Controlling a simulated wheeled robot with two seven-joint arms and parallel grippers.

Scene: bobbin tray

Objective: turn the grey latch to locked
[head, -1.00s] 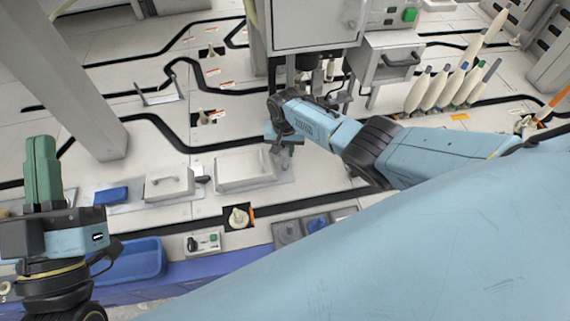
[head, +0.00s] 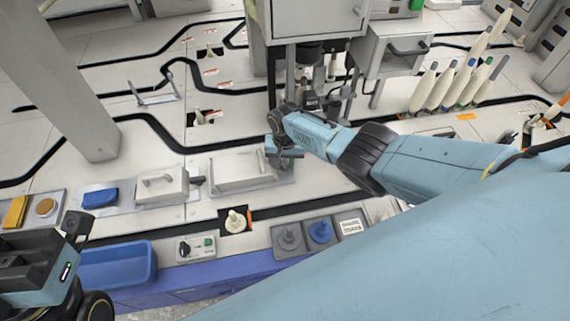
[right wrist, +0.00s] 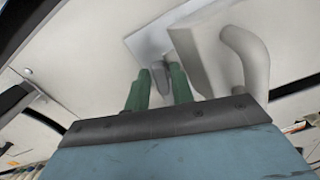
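A small grey latch (right wrist: 160,77) shows in the right wrist view, on a pale plate beside a white box with a handle (right wrist: 247,55). The green fingers of my right gripper (right wrist: 158,90) are apart, one on each side of the latch. I cannot tell whether they touch it. In the head view my right gripper (head: 279,160) is low at the right end of the pale box (head: 237,172) and hides the latch there. My left gripper (head: 45,265) is partly in view at the lower left; its fingers do not show.
A second handled box (head: 160,187) stands to the left, near a blue block (head: 99,198). A blue bin (head: 118,266), a switch box (head: 196,248) and a cream bobbin (head: 235,222) lie along the front. A grey cabinet (head: 315,18) stands behind my right gripper.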

